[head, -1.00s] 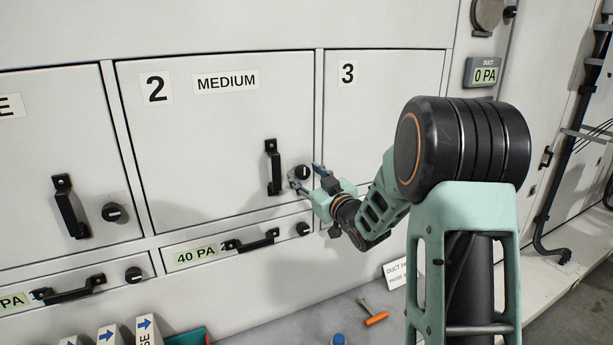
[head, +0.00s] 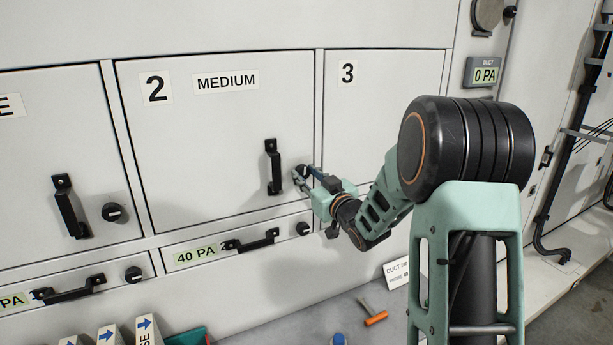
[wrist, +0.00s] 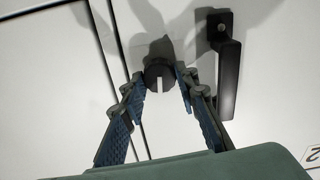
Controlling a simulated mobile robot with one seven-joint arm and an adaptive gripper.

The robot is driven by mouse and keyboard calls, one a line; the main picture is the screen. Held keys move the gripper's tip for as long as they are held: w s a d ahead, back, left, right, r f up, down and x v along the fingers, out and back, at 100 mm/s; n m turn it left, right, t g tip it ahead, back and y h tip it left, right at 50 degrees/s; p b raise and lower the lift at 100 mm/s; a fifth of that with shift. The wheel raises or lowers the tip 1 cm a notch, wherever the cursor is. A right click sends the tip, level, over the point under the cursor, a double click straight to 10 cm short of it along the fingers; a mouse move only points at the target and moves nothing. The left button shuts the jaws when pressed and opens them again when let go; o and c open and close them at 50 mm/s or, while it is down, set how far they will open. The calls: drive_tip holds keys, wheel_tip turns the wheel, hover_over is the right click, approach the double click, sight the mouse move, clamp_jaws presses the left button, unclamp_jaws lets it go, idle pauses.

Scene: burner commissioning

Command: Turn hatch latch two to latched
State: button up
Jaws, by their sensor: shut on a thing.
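Hatch two (head: 215,140) is a pale panel marked "2" and "MEDIUM", sitting flush in the cabinet front. Its latch two (head: 302,170) is a round black knob right of the handle, partly hidden by my fingers in the head view. In the wrist view the knob (wrist: 158,72) shows a white mark running nearly up and down the picture. My gripper (wrist: 161,80) has its blue-padded fingers on either side of the knob and is shut on it. In the head view my gripper (head: 306,176) reaches the knob from the right.
The black hatch handle (head: 273,167) stands close beside the knob; it also shows in the wrist view (wrist: 226,65). A drawer handle (head: 252,240) and drawer knob (head: 303,229) lie below. An orange-handled tool (head: 375,318) lies on the surface beneath.

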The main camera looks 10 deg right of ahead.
drive_tip(key=m, duration=0.4)
drive_tip(key=shift+d, duration=0.1)
drive_tip(key=m+p, duration=0.2)
drive_tip(key=m, duration=0.2)
drive_tip(key=shift+m, duration=0.4)
drive_tip(key=m+p, duration=0.2)
drive_tip(key=m, duration=0.3)
drive_tip(key=shift+m+p, duration=0.7)
drive_tip(key=shift+m, duration=0.6)
drive_tip(key=shift+f+m, duration=0.1)
drive_tip(key=shift+m, duration=0.2)
drive_tip(key=o, duration=1.1)
drive_tip(key=shift+o, duration=0.2)
drive_tip(key=v, duration=1.2)
